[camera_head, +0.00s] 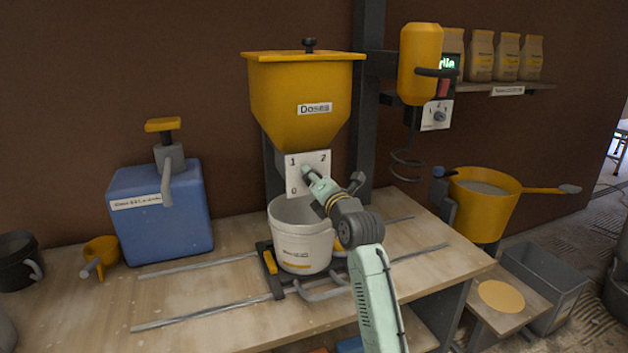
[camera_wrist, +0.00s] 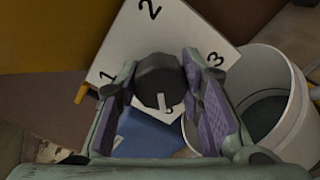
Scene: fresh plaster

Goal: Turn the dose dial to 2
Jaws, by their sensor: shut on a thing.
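The dose dial is a black knob (camera_wrist: 158,80) on a white plate (camera_head: 313,160) under the yellow hopper (camera_head: 303,95) labelled Doses. The plate shows 1, 2 and 0 in the head view. The wrist view shows 1 at left, 2 at top and 3 at right. My gripper (camera_wrist: 160,85) is shut on the knob, one finger on each side. In the head view my gripper (camera_head: 310,178) hides the knob.
A white bucket (camera_head: 303,245) stands directly below the dial, close under my wrist. A blue tank (camera_head: 165,215) with a yellow-topped pump stands left on the bench. A yellow mixer (camera_head: 421,65) with a small dial hangs at right. The bench's left front is largely clear.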

